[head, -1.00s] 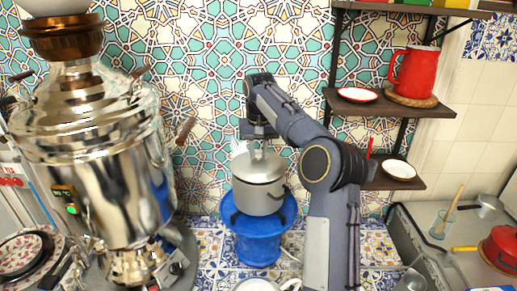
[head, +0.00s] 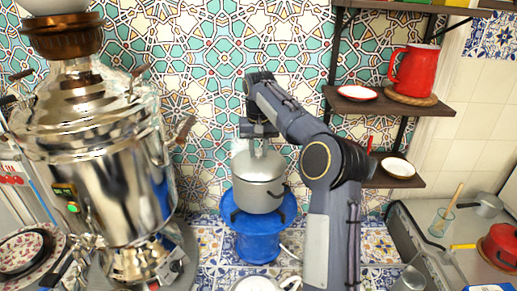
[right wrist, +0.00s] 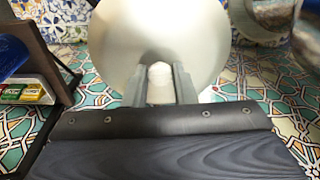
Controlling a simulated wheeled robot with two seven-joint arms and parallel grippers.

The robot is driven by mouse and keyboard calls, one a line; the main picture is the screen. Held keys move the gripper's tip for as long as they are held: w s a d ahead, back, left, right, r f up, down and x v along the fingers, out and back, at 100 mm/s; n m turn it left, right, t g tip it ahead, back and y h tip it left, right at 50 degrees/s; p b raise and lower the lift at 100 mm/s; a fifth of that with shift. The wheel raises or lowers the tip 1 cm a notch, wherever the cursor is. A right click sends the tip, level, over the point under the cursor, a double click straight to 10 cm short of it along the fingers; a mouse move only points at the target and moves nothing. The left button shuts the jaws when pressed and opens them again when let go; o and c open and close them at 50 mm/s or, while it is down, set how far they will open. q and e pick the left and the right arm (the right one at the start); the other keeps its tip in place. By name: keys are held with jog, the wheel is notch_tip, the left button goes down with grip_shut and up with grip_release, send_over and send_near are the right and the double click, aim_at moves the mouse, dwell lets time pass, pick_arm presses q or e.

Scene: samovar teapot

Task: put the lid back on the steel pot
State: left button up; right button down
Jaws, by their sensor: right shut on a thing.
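The steel pot (head: 258,197) stands upright on a round blue stand (head: 258,240) in the middle of the head view. Its pale metal lid (head: 270,164) is at the pot's mouth and looks about level. I cannot tell whether its rim is fully seated. My right gripper (head: 258,147) comes down from above and is shut on the lid's knob. In the right wrist view, the knob (right wrist: 160,84) is between the two fingers, with the lid's pale disc (right wrist: 160,35) around it. My left gripper is not in view.
A large shiny samovar (head: 100,185) stands to the left. Wooden shelves at right hold a red pitcher (head: 414,72) and plates. A white pot or cup (head: 255,285) is at the front edge. A red pot (head: 502,246) is at far right.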

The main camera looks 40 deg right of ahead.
jog(key=shift+p, duration=0.3)
dwell(0.4)
jog(key=shift+f, duration=0.15)
dwell(0.7)
jog(key=shift+p, duration=0.3)
dwell(0.6)
jog(key=c, duration=0.6)
grip_release()
jog(key=shift+c, duration=0.2)
jog(key=shift+r, duration=3.45)
